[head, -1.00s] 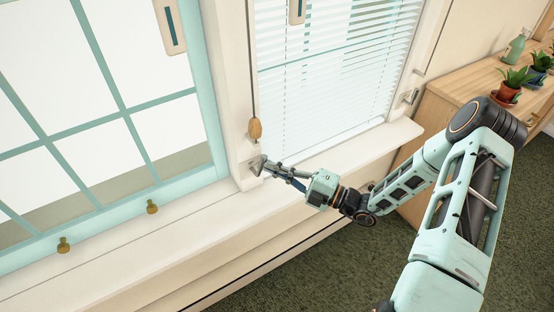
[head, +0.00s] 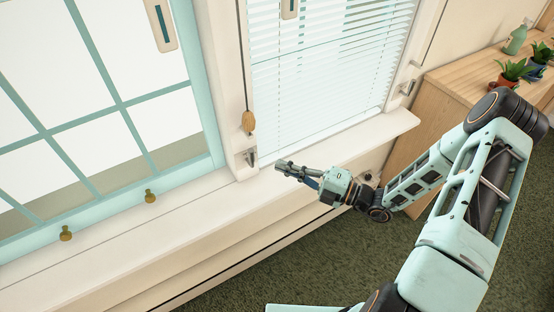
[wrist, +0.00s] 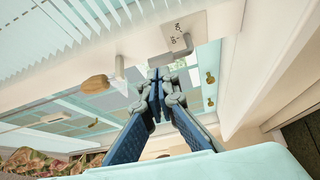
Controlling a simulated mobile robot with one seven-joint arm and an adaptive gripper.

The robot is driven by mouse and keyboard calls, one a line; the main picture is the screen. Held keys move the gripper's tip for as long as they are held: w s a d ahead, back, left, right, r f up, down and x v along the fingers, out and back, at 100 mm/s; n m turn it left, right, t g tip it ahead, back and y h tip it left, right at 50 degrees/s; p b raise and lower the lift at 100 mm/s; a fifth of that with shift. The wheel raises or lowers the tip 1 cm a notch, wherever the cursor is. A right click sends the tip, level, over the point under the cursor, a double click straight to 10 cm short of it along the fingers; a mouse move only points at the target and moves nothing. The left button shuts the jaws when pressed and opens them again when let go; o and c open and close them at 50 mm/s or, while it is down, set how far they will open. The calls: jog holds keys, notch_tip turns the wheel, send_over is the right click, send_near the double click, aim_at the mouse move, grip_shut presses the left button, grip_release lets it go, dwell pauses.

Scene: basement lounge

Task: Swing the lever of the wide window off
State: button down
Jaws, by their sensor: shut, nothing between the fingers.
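The wide window (head: 118,105) with teal bars fills the left of the head view. A small grey lever (head: 252,159) sits on the white post between it and the blinds window. In the wrist view the lever (wrist: 180,51) is a bent grey handle on a pale plate with small lettering, seen upside down. My gripper (head: 279,166) is just right of the lever in the head view, with a small gap between them. In the wrist view my gripper (wrist: 155,76) has its fingertips together, empty, beside the lever's end.
A wooden cord pull (head: 248,121) hangs just above the lever. A second lever (head: 407,88) is on the far right post. The white sill (head: 190,205) runs under both windows. A wooden cabinet (head: 450,95) with potted plants stands right. Green carpet lies below.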

jog(key=v, duration=0.8)
jog(key=shift+s, duration=0.1)
